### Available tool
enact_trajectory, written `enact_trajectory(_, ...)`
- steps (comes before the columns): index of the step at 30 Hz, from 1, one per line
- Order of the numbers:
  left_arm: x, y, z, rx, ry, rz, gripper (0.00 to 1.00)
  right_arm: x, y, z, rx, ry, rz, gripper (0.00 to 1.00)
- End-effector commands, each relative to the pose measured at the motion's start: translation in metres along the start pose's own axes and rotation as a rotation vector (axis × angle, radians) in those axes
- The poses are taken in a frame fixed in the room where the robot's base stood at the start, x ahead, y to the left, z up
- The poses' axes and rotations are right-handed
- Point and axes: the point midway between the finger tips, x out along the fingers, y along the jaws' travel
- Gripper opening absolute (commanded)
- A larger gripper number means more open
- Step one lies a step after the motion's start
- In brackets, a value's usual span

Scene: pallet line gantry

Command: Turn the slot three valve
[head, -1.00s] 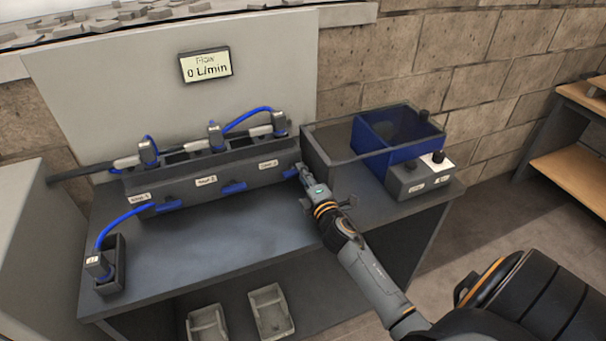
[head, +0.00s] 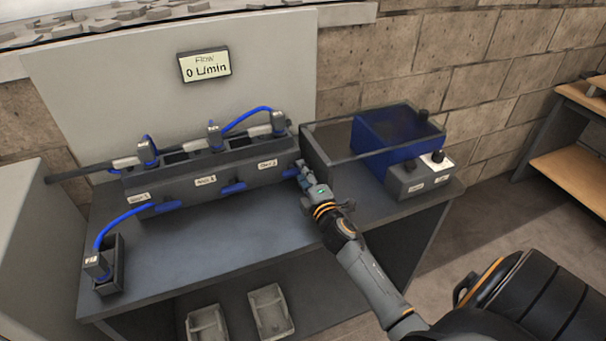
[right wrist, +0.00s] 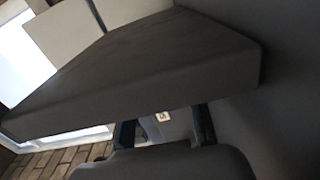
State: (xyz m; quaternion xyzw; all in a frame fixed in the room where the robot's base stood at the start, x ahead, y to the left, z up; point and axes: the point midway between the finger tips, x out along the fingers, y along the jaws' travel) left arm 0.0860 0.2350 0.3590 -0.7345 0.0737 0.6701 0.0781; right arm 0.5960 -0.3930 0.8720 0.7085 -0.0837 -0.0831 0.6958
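The dark manifold block (head: 215,184) stands on the bench with labels along its front, too small to read surely. The valve at its right end, under the third label (head: 268,163), shows as a blue handle (head: 290,172), partly hidden by my right gripper (head: 301,171). That gripper is at the handle; contact is not clear. In the right wrist view its two dark fingers (right wrist: 164,128) stand apart, with a small pale label between them. The flow display (head: 206,66) reads 0 L/min. My left gripper is out of view.
Blue hoses (head: 245,116) run between connectors on top of the manifold. A hose runs to a small dark holder (head: 110,270) at the bench's left. A clear-topped bin with a blue part (head: 368,142) and a grey button box (head: 418,178) stand right of my gripper. Mid-bench is clear.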

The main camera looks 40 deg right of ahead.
Motion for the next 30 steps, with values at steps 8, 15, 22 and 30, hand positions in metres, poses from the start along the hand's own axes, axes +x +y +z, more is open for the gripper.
enact_trajectory(8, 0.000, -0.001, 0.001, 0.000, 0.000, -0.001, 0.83, -0.001, 0.000, 0.000, -0.002, 0.000, 0.000, 0.35)
enact_trajectory(15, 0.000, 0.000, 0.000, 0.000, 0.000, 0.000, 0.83, -0.032, -0.001, 0.000, -0.002, 0.001, -0.002, 0.35)
enact_trajectory(22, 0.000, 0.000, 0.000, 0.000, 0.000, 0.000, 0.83, -0.082, -0.002, 0.000, -0.001, -0.001, -0.004, 0.35)
enact_trajectory(30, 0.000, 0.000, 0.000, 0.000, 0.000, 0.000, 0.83, -0.116, -0.001, 0.000, 0.000, 0.000, 0.000, 0.35)
